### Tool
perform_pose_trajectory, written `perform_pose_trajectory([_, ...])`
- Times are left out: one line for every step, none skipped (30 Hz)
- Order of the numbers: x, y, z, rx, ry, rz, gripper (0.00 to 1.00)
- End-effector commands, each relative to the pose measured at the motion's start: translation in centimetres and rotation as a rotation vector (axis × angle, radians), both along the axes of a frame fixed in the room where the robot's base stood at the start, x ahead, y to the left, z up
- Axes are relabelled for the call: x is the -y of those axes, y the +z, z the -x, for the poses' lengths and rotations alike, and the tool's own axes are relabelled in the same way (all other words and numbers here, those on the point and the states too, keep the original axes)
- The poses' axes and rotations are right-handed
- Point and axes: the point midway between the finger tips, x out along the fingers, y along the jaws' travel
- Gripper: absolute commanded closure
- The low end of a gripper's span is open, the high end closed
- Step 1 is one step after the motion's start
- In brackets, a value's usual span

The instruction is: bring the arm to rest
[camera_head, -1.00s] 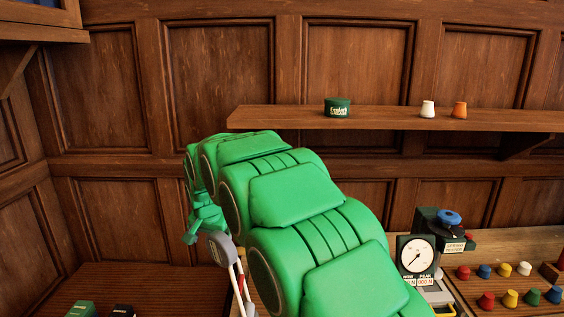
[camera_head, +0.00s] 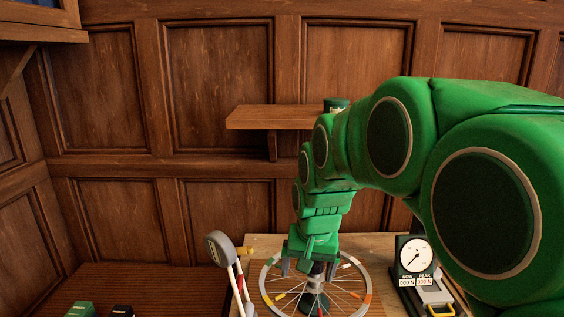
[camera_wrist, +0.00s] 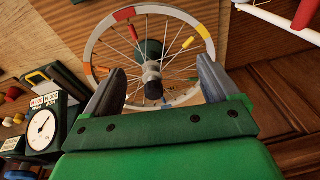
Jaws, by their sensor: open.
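My green arm reaches across the right half of the head view and bends down at its far end. My gripper (camera_head: 310,267) points down above a spoked wheel (camera_head: 358,305) on the light wooden table. In the wrist view, the two grey fingers of my gripper (camera_wrist: 158,85) are spread apart with nothing held between them. The wheel's hub (camera_wrist: 151,72) shows between and beyond the fingers. The wheel's rim (camera_wrist: 140,11) carries red, orange and yellow patches. I cannot tell the exact gap between the fingers and the wheel.
A dial gauge (camera_head: 416,255) stands right of the wheel. A lever-like stand with a grey head (camera_head: 218,247) is on its left. A wall shelf (camera_head: 270,117) holds a green tin (camera_head: 336,104), partly behind my arm. Green and black boxes (camera_head: 80,308) sit at lower left.

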Motion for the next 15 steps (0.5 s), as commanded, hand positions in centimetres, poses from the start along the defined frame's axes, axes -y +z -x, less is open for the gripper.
perform_pose_trajectory([0.9, 0.0, 1.6, -0.017, 0.002, 0.007, 0.11])
perform_pose_trajectory([1.4, -0.1, 2.6, -0.028, 0.006, 0.012, 0.11])
perform_pose_trajectory([1.9, -0.2, 3.8, -0.041, 0.011, 0.017, 0.11])
perform_pose_trajectory([2.3, -0.2, 4.6, -0.051, 0.015, 0.022, 0.11])
perform_pose_trajectory([2.8, -0.3, 5.5, -0.06, 0.019, 0.025, 0.11])
perform_pose_trajectory([3.3, -0.4, 6.7, -0.074, 0.022, 0.03, 0.11])
perform_pose_trajectory([3.7, -0.5, 7.6, -0.084, 0.026, 0.033, 0.11])
perform_pose_trajectory([4.1, -0.6, 8.6, -0.095, 0.03, 0.036, 0.11])
perform_pose_trajectory([4.6, -0.8, 9.8, -0.109, 0.034, 0.04, 0.11])
perform_pose_trajectory([4.9, -0.9, 10.7, -0.121, 0.037, 0.044, 0.11])
perform_pose_trajectory([5.3, -1.0, 11.6, -0.131, 0.041, 0.046, 0.11])
perform_pose_trajectory([5.7, -1.1, 12.9, -0.146, 0.045, 0.049, 0.11])
perform_pose_trajectory([6.0, -1.3, 13.9, -0.157, 0.049, 0.052, 0.11])
perform_pose_trajectory([6.4, -1.4, 14.9, -0.169, 0.053, 0.053, 0.11])
perform_pose_trajectory([6.8, -1.6, 16.1, -0.183, 0.056, 0.057, 0.11])
